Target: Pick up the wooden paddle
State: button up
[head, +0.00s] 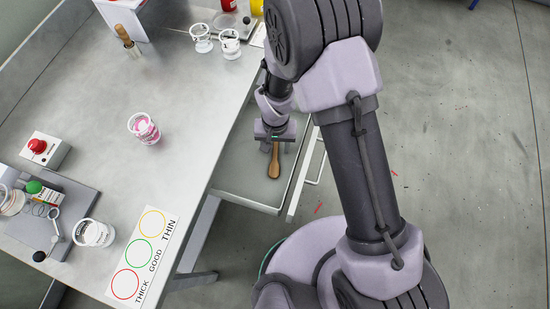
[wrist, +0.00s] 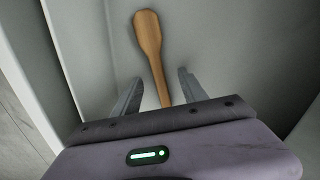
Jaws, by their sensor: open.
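The wooden paddle (head: 274,162) lies in an open drawer (head: 238,172) below the table's right edge. In the wrist view the paddle (wrist: 153,50) points away from me, its wide end far and its narrow handle close. My gripper (wrist: 154,88) is open, with one finger on each side of the handle and space between fingers and wood. In the head view my gripper (head: 274,143) is over the drawer at the paddle's far end and hides the rest of the handle. I cannot tell the height of the fingers above the drawer floor.
The drawer's walls stand close around my gripper. On the table are a cup with pink contents (head: 144,128), a red button box (head: 44,150), white cups (head: 229,43) at the back and a THICK/GOOD/THIN card (head: 146,254). The table's middle is mostly clear.

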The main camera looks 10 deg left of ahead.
jog(key=shift+f, duration=0.4)
jog(key=shift+r, duration=0.15)
jog(key=shift+c, duration=0.9)
grip_shut()
notch_tip(320, 180, up, 10)
jog(key=p, duration=0.5)
notch_tip(320, 180, up, 7)
jog(key=p, duration=0.4)
send_over(276, 149)
jog(key=w+d+r+m+b, duration=0.1)
jog(key=w+d+r+b, duration=0.1)
jog(key=d, duration=0.9)
jog(key=w+d+r+m+b, duration=0.1)
jog(key=w+d+r+b, duration=0.1)
jog(key=d, duration=1)
jog(key=shift+w+r+b, duration=0.2)
jog(key=shift+w+b, duration=0.15)
jog(key=shift+w, duration=0.2)
